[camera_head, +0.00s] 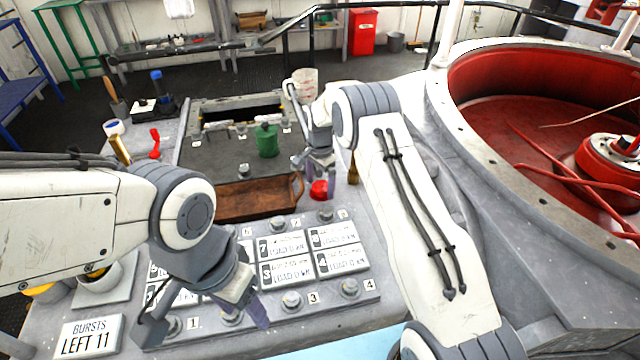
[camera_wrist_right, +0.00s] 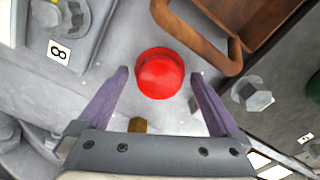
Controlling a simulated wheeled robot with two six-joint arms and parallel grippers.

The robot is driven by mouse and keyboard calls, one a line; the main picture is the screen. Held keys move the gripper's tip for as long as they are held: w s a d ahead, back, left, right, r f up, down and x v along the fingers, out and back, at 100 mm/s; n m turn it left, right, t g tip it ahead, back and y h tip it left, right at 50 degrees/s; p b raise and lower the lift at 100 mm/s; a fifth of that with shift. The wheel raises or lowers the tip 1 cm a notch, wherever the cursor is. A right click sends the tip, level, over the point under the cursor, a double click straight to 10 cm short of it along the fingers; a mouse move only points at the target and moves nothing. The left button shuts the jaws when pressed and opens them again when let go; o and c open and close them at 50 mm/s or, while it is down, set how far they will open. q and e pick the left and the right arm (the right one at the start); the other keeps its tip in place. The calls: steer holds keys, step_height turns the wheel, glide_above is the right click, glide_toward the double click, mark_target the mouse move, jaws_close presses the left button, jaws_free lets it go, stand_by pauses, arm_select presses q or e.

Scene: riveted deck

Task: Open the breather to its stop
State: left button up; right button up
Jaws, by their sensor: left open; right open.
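A round red cap (camera_head: 319,188), which I take to be the breather, sits on the grey deck by the handle end of a rusty brown tray. In the right wrist view the red cap (camera_wrist_right: 160,73) lies beyond and between the spread purple fingertips. My right gripper (camera_head: 315,178) is open above it; I cannot tell whether the fingers touch it. The cap's turn position is not readable. My left gripper (camera_head: 207,318) is open and empty over the front of the numbered panel, by the bolts near labels 1 and 2.
The rusty tray (camera_head: 253,198) lies left of the cap, with a green canister (camera_head: 267,141) behind. A brass piece (camera_head: 353,171) stands to the right. The large red-lined ring (camera_head: 470,110) bounds the right side.

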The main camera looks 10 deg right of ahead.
steer(key=shift+f, duration=0.25)
steer(key=c, duration=1.4)
steer(key=shift+o, duration=0.2)
steer(key=shift+n, duration=0.3)
